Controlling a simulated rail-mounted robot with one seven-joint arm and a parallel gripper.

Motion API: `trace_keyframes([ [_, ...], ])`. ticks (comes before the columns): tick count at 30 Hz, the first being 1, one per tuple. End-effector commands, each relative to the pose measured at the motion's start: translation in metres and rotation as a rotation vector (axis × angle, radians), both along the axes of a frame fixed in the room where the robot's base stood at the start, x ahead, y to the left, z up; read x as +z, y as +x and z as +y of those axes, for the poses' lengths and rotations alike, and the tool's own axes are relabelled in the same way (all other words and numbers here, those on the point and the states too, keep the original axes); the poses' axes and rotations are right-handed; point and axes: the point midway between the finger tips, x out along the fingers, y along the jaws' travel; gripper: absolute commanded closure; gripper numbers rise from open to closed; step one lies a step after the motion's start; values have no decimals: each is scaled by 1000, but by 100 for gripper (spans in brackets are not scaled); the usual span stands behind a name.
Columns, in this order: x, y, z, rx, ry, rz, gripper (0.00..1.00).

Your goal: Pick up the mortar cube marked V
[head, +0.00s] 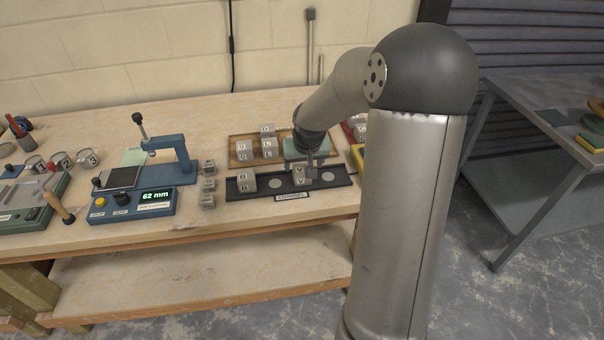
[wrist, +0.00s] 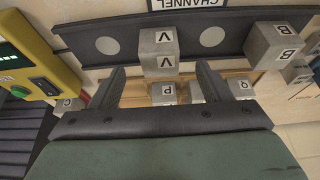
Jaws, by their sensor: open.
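The grey mortar cube marked V (wrist: 160,52) sits in the dark channel tray (wrist: 112,30), and the letter shows on two of its faces. It also shows in the head view (head: 299,176), partly covered by my gripper. My gripper (wrist: 162,80) is open, with one dark finger on each side of the cube's width in the wrist view. The fingertips appear just short of the cube, and nothing is between them. In the head view my gripper (head: 311,168) is low over the channel tray; whether it touches the cube cannot be told.
Several lettered cubes stand on a wooden tray (head: 236,163) behind. More cubes (head: 208,184) line up left, beside a blue device (head: 133,205) reading 62 mm. A yellow box (wrist: 40,55) stands near.

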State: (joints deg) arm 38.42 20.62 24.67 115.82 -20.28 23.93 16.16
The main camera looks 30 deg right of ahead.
Motion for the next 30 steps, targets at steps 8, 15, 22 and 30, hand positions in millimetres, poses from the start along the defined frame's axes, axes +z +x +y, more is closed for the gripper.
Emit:
trace_keyframes([
  [8,-20,9,-2,0,0,1,29],
  [15,-51,26,-7,0,1,2,29],
  [22,-61,31,-9,-1,-1,-1,29],
  [30,-61,30,-9,-1,-1,-1,65],
])
